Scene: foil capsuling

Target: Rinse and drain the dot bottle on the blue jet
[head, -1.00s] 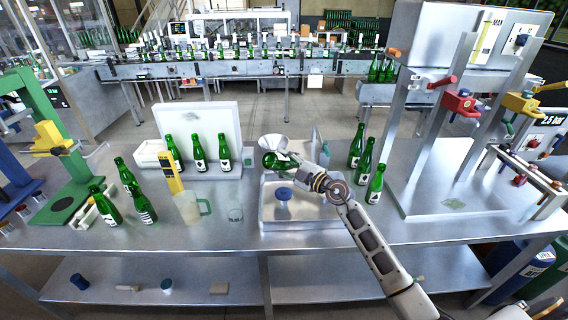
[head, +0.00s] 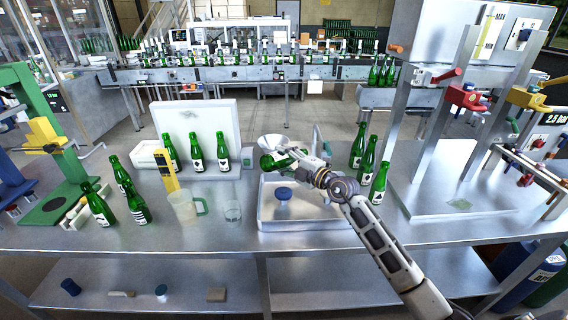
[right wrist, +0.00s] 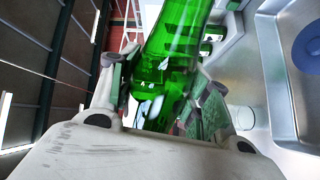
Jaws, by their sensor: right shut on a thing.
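My right gripper (head: 297,160) is shut on a green bottle (head: 270,161) above the back of the steel sink tray. The bottle lies tilted across the jaws, one end towards the left. In the right wrist view the green bottle (right wrist: 172,60) sits between both finger pads; a white patch shows on it, but I cannot tell whether it bears dots. The blue jet (head: 283,193) is a round blue piece standing in the tray (head: 325,211), below and in front of the bottle, apart from it. My left gripper is not in view.
Three green bottles (head: 196,152) stand by a white panel at the left, several more (head: 122,176) farther left. A jug (head: 184,205) and a glass (head: 233,212) stand left of the tray. Bottles (head: 368,157) stand right of my gripper.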

